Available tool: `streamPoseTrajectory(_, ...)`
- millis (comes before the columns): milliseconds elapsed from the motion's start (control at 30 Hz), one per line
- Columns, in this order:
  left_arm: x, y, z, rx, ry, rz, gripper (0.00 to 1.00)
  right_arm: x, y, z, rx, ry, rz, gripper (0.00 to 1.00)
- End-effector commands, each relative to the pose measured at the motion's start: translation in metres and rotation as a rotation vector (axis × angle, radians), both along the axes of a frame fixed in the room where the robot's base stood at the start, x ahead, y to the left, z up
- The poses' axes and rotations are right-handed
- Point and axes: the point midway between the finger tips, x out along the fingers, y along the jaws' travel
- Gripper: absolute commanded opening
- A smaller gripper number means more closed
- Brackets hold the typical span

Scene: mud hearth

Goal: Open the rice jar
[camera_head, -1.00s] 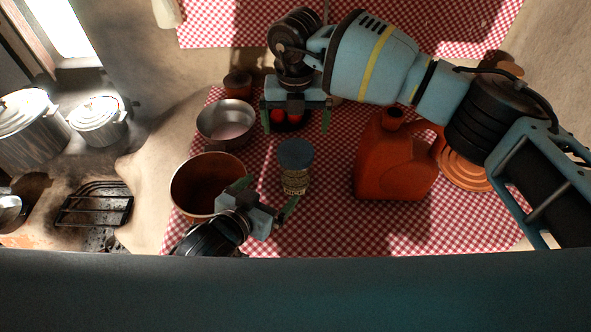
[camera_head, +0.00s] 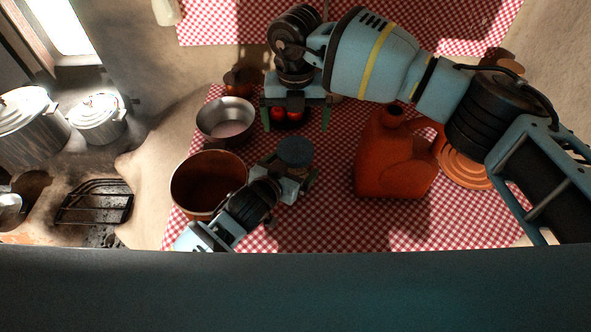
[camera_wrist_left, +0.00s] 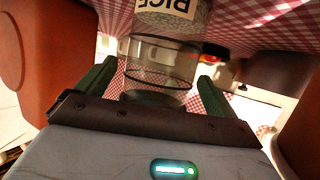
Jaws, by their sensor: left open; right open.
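The rice jar, clear with a blue-grey lid (camera_head: 295,152), stands on the checked cloth; my left gripper hides most of its body in the head view. In the left wrist view its RICE label (camera_wrist_left: 168,5) shows upside down, with clear wall (camera_wrist_left: 160,65) between label and lid. My left gripper (camera_head: 285,180) is open at the jar, its fingers on either side; in the wrist view the fingers (camera_wrist_left: 156,75) flank the clear part and lid, with gaps visible. My right gripper (camera_head: 295,118) is open and empty, farther back over a dark bowl of red items (camera_head: 287,114).
A brown pot (camera_head: 205,180) stands close left of my left gripper, with a metal bowl (camera_head: 226,118) behind it. An orange jug (camera_head: 385,165) stands to the right. Cloth between jar and jug is clear. Lidded pots (camera_head: 98,115) sit on the hearth at far left.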

Motion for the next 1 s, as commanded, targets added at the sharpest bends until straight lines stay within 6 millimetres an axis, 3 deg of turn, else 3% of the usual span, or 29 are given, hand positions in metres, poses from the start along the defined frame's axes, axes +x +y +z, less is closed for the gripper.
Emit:
streamPoseTrajectory(267,0.0005,-0.0006,0.0000,-0.001,-0.001,-0.001,0.93,0.0000,0.0001,0.0000,0.000,0.000,0.000,1.00)
streamPoseTrajectory(900,0.0003,-0.0005,0.0001,-0.001,-0.001,-0.001,0.09,0.0001,0.0002,0.0002,0.000,-0.001,-0.015,1.00)
streamPoseTrajectory(1000,0.0003,-0.0004,0.0001,-0.001,-0.001,-0.001,0.04,0.0001,0.0007,0.0007,0.000,-0.002,-0.074,1.00)
